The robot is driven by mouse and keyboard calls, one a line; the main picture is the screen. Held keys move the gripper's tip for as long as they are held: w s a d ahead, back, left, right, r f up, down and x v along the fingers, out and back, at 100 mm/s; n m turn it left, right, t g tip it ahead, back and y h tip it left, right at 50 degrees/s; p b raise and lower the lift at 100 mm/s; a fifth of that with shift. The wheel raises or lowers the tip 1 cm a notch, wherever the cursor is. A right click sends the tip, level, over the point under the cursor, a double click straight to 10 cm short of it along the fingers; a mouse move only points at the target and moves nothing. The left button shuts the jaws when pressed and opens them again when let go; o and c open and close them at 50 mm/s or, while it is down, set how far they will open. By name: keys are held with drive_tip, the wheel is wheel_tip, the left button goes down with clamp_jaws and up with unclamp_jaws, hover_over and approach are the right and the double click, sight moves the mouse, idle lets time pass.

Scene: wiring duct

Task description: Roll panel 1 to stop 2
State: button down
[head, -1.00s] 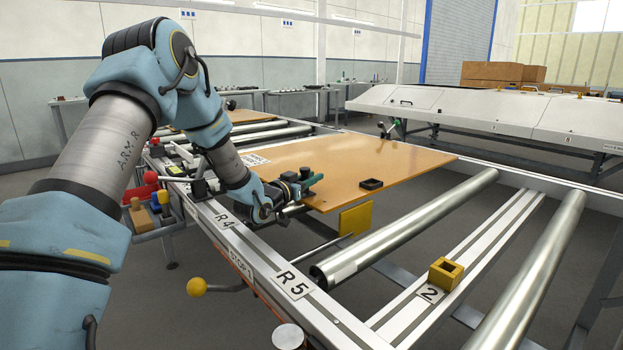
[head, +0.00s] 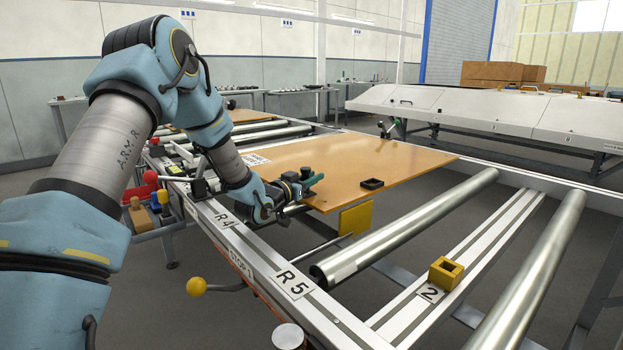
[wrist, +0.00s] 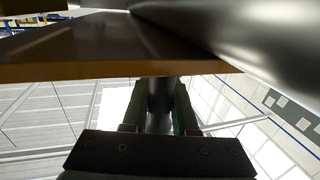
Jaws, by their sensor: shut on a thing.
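A flat orange-brown panel (head: 335,160) lies on the rollers, with a small black frame-like piece (head: 372,184) near its right corner. A white label on it is too small to read. My gripper (head: 312,182) is low at the panel's near-left edge. In the wrist view its green fingers (wrist: 160,108) are shut on a dark cylinder, like a handle, under the panel's brown edge (wrist: 90,71). The exact contact is partly hidden. Stop 2 appears as a yellow block (head: 446,272) beside a "2" label on a cross rail, to the right of the panel and apart from it.
A bare steel roller (head: 405,232) lies between the panel and the yellow block; another roller (head: 535,275) lies beyond. A yellow plate (head: 355,219) hangs by the panel's front edge. A yellow-knobbed lever (head: 197,287) sticks out near the "STOP 1" label. The near rail carries R4 and R5 labels.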

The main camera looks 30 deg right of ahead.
drive_tip(key=s+d+b, duration=0.2)
drive_tip(key=s+b, duration=0.1)
drive_tip(key=s, duration=1.1)
drive_tip(key=shift+s+d, duration=0.15)
drive_tip(key=shift+d, duration=0.25)
drive_tip(key=c, duration=0.7)
unclamp_jaws()
drive_tip(key=shift+a, duration=0.1)
drive_tip(key=v, duration=0.7)
drive_tip(key=shift+s+a+b, duration=0.15)
drive_tip(key=shift+b, duration=0.25)
